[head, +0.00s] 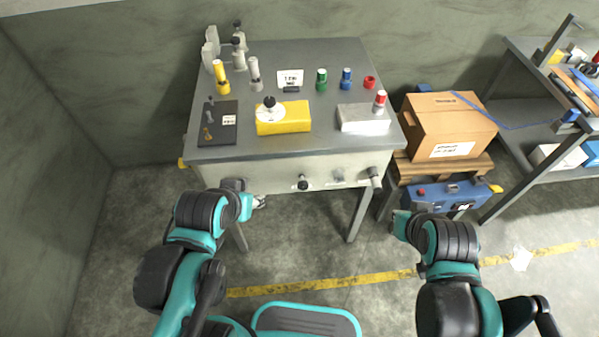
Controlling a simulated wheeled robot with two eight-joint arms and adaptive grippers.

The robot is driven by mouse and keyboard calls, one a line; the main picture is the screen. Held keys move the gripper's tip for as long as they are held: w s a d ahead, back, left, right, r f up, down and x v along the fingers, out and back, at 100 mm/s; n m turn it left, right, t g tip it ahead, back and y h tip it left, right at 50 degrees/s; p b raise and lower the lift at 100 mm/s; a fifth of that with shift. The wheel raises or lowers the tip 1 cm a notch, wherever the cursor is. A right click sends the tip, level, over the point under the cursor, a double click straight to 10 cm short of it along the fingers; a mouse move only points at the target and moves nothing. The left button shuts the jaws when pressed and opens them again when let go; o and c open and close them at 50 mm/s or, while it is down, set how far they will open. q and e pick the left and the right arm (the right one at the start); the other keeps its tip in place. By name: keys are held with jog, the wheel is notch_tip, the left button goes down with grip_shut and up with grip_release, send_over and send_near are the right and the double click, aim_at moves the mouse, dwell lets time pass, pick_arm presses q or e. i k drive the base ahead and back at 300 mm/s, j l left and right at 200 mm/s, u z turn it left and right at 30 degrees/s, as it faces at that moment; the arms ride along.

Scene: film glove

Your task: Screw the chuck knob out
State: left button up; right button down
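The grey workbench (325,60) stands ahead of me. A black knob (269,101) sits on a white disc on top of a yellow block (285,122) at the bench's front middle. Another dark knob (303,184) sticks out of the bench's front panel, and a grey cylindrical fitting (375,176) is to its right. I cannot tell for certain which is the chuck knob. My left gripper (259,202) shows only in small part, low in front of the bench and left of the front knob. My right gripper is hidden behind its arm, right of the bench.
On the bench are a dark tool board (218,123), a white block with a red-capped post (364,119), and yellow, green and blue cylinders. A cardboard box (447,125) on a pallet and a blue case (445,197) stand right.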

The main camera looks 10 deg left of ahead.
aim_at(302, 185)
jog(key=j+z, duration=0.1)
jog(key=z, duration=0.6)
jog(key=j+z, duration=0.15)
jog(key=z, duration=0.2)
jog(key=k+j+z, duration=0.65)
jog(key=j+z, duration=0.15)
jog(key=j, duration=0.15)
jog(key=k+j, duration=0.45)
